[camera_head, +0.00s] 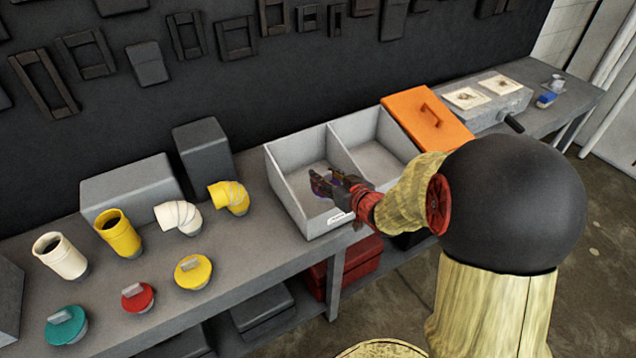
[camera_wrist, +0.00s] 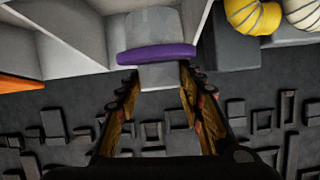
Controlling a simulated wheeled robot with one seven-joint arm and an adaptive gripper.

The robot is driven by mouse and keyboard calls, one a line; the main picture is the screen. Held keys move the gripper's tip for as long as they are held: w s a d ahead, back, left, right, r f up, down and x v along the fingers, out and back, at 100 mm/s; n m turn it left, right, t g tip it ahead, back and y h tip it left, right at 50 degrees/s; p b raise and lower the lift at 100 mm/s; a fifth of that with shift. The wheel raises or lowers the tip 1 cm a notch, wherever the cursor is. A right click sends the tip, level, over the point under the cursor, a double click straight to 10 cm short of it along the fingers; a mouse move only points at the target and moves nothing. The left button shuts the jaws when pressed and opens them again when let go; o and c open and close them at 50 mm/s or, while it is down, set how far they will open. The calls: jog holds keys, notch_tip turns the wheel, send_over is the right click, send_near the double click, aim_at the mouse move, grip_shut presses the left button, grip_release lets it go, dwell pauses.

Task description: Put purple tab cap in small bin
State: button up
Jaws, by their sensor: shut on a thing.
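The purple tab cap (camera_wrist: 157,54) shows in the wrist view as a purple disc edge with a grey tab. My gripper (camera_wrist: 158,78) is shut on the cap, its fingers on either side of the tab. In the head view my gripper (camera_head: 328,184) is at the left compartment of a light grey two-compartment bin (camera_head: 290,190), by its front wall. Only a trace of purple shows at the fingertips there, so the cap's height above the bin floor is hard to tell. The bin has a white label (camera_head: 341,219) on its front.
The right compartment (camera_head: 375,158) looks empty. An orange lid (camera_head: 428,118) lies right of the bin. Left on the bench are a teal cap (camera_head: 66,325), a red cap (camera_head: 138,298), a yellow cap (camera_head: 193,271) and several duct pieces, including a yellow elbow (camera_head: 229,198).

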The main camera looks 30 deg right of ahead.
jog(key=shift+w+d+f+b, duration=0.65)
jog(key=shift+w+f+b, duration=0.1)
jog(key=shift+w+f, duration=1.4)
jog(key=shift+w+d+f+b, duration=0.7)
jog(key=shift+w+f, duration=1.3)
jog(key=shift+f, duration=0.1)
jog(key=shift+w+d+f+b, duration=0.65)
jog(key=shift+w+f+b, duration=0.1)
jog(key=shift+w+f, duration=1.4)
jog(key=shift+f, duration=0.15)
jog(key=o, duration=1.2)
